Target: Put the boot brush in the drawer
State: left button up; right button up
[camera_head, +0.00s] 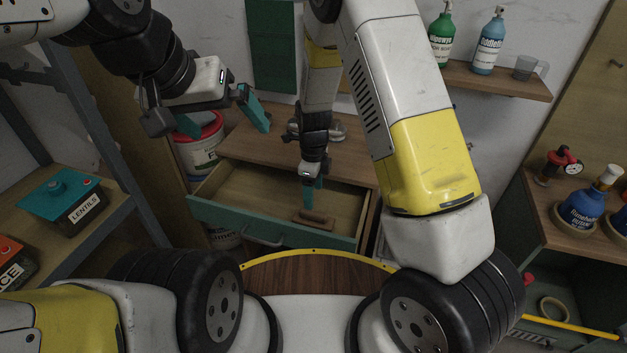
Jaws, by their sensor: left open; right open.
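The teal-fronted drawer (225,213) is pulled open below the wooden cabinet top. The brown boot brush (314,217) shows inside the drawer's outline, close behind the front panel and towards its right end. My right gripper (312,206) points down directly over the brush with its teal fingers at it; the jaws are open, and whether they still touch the brush cannot be told. My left gripper (222,117) is open and empty, its teal fingers spread wide, above and left of the drawer.
A white bucket with a red rim (198,148) stands left of the drawer. The left shelf holds a teal-lidded lentils box (65,200). Bottles (488,45) stand on a wall shelf. A blue demijohn (588,207) stands on the right bench. The drawer's left part is empty.

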jog(key=s+d+r+n+t+y, duration=0.1)
jog(key=s+d+r+n, duration=0.15)
jog(key=r, duration=0.45)
jog(key=s+d+r+n+y, duration=0.15)
jog(key=r+n, duration=0.25)
jog(key=r, duration=0.4)
jog(key=s+d+r+n+t, duration=0.1)
jog(key=d+r+n, duration=0.15)
jog(key=r, duration=0.45)
jog(key=s+d+r+n+t, duration=0.2)
jog(key=s+d+r+n, duration=0.2)
jog(key=s+r+n, duration=0.2)
jog(key=s+d+r+n+t, duration=0.2)
jog(key=s+d+r+n, duration=0.2)
jog(key=s+n, duration=0.3)
jog(key=shift+a+v, duration=0.25)
jog(key=shift+v, duration=0.85)
